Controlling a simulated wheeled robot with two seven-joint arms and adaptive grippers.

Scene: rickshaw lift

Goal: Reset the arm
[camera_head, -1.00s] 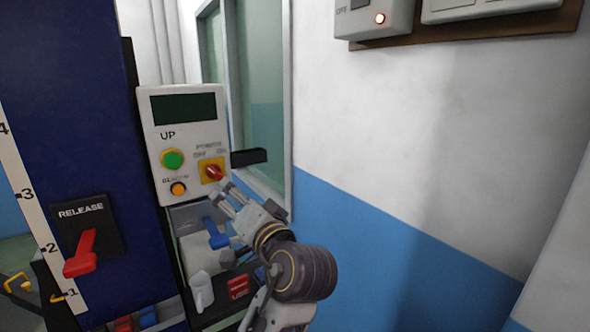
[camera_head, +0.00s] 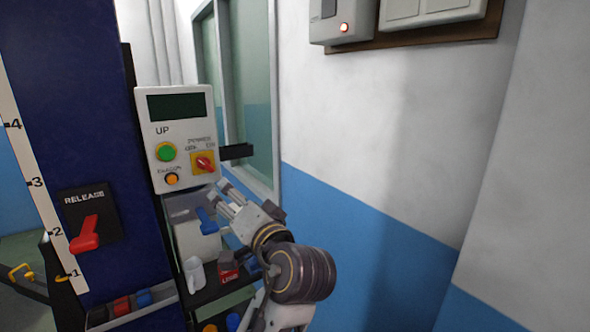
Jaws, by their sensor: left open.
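My left gripper (camera_head: 217,192) is open and empty, just below the white control box (camera_head: 182,108) and apart from it. Its fingers point up and left. On the box are a dark display (camera_head: 181,106), a green UP button (camera_head: 166,152), an orange button (camera_head: 171,179) and a red rotary power switch (camera_head: 204,164) on a yellow plate. The switch is above the fingertips, uncovered, with its handle toward the right. My right gripper is not in view.
A blue column (camera_head: 70,90) with a red release lever (camera_head: 85,235) stands at left. Below the box, a shelf holds a white mug (camera_head: 194,272) and a paper roll (camera_head: 197,243). A wall box with a lit red lamp (camera_head: 344,27) is upper right. Space before the wall is clear.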

